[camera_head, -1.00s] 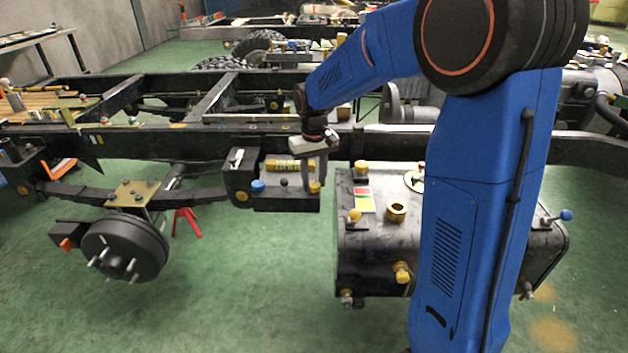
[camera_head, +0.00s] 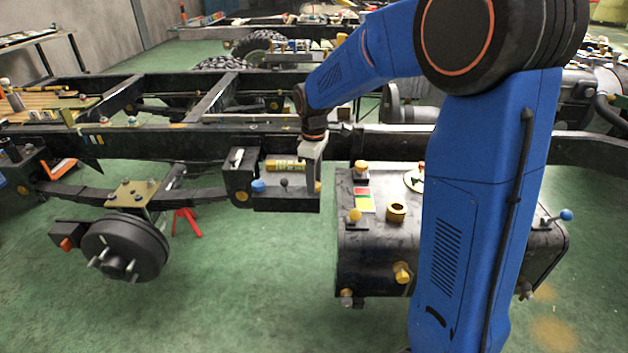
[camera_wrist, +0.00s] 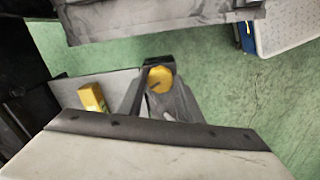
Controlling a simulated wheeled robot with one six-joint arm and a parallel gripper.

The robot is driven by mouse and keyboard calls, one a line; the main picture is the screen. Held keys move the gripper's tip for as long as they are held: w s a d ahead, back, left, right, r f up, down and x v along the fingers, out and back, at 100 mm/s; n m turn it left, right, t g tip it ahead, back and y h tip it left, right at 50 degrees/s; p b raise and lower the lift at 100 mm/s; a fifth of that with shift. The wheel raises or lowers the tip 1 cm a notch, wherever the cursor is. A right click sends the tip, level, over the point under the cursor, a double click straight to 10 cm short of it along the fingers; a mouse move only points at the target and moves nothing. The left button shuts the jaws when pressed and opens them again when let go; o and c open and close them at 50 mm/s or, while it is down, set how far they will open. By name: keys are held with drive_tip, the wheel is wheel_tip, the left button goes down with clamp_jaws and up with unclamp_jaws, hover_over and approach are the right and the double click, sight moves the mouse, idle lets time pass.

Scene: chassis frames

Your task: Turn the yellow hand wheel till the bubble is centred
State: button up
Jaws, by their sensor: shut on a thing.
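The yellow hand wheel (camera_head: 318,187) is at the right end of a dark bracket box (camera_head: 285,203) on the chassis rail, mostly hidden behind my fingers. My gripper (camera_head: 316,182) points down and is shut on it. In the wrist view the yellow wheel (camera_wrist: 160,79) shows as a round disc between the fingers. A yellow level vial (camera_head: 285,165) lies along the back of the bracket, left of my gripper. Part of the yellow vial (camera_wrist: 92,97) also shows in the wrist view. The bubble is too small to make out in either view.
A blue knob (camera_head: 258,186) and a black knob (camera_head: 284,182) stand left of the wheel on the bracket. A black tank (camera_head: 375,240) with yellow caps is close on the right. The chassis rail (camera_head: 180,140) runs behind. Green floor lies open below.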

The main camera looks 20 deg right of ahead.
drive_tip(key=shift+n, duration=0.6)
drive_tip(key=o, duration=1)
drive_tip(key=shift+o, duration=0.2)
wheel_tip(320, 180, up, 17)
drive_tip(key=shift+r, duration=0.2)
drive_tip(key=s+d+f+m+t, duration=0.1)
drive_tip(key=s+d+f+m, duration=0.1)
drive_tip(key=s, duration=0.9)
drive_tip(key=s+d+f+m+t, duration=0.2)
drive_tip(key=s+f+m, duration=0.2)
drive_tip(key=s, duration=0.7)
drive_tip(key=s+d+f+m+t, duration=0.1)
drive_tip(key=s+d+f+m, duration=0.2)
drive_tip(key=s+m, duration=0.3)
drive_tip(key=s, duration=0.5)
drive_tip(key=shift+s+f+t, duration=0.2)
drive_tip(key=shift+t, duration=0.2)
